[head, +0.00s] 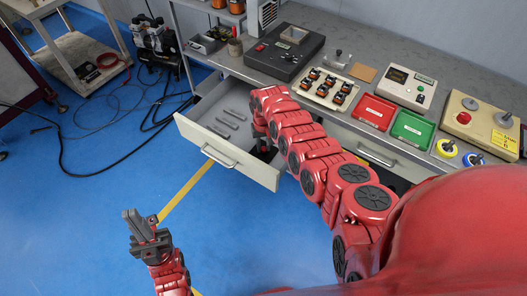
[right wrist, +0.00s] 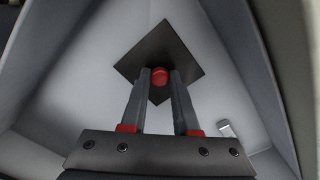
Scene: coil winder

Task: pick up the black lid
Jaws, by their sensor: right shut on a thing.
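The black lid (right wrist: 165,44) is a flat dark square plate with a red knob (right wrist: 159,77). In the right wrist view it is inside the open drawer, turned like a diamond. My right gripper (right wrist: 161,85) is shut on the red knob, one finger on each side. I cannot tell whether the lid touches the drawer floor.
Several grey pieces (head: 228,124) lie in the drawer's left part. The bench (head: 352,50) above holds a black box (head: 284,52), a red tray (head: 374,111), a green tray (head: 412,129) and control boxes. A compressor (head: 155,38) stands behind left. The floor at left is mostly clear.

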